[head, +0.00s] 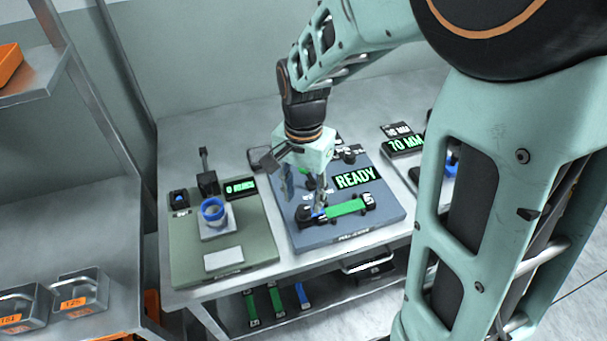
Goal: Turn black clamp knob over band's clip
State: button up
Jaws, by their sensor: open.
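A green band (345,208) lies across the blue-grey fixture board (345,239), with a dark fitting (369,199) at its right end. At its left end is another dark fitting (303,214), with a small blue part beside it. My gripper (304,200) is open, pointing down over this left end, its fingers apart. I cannot tell whether a fingertip touches anything. The fingers partly cover the left end, and I cannot clearly pick out the black clamp knob or the clip there. Small black parts (348,154) stand at the board's back, beside my gripper.
A green READY display (354,178) stands behind the band. Left is a greenish board (190,262) with a blue ring (213,210) and a black upright device (207,181). A 70 MM display (405,145) is at back right. Green and blue bands (275,301) lie on the lower shelf.

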aim_at(304, 208)
notch_tip(304, 208, up, 8)
jog(key=shift+r, duration=0.2)
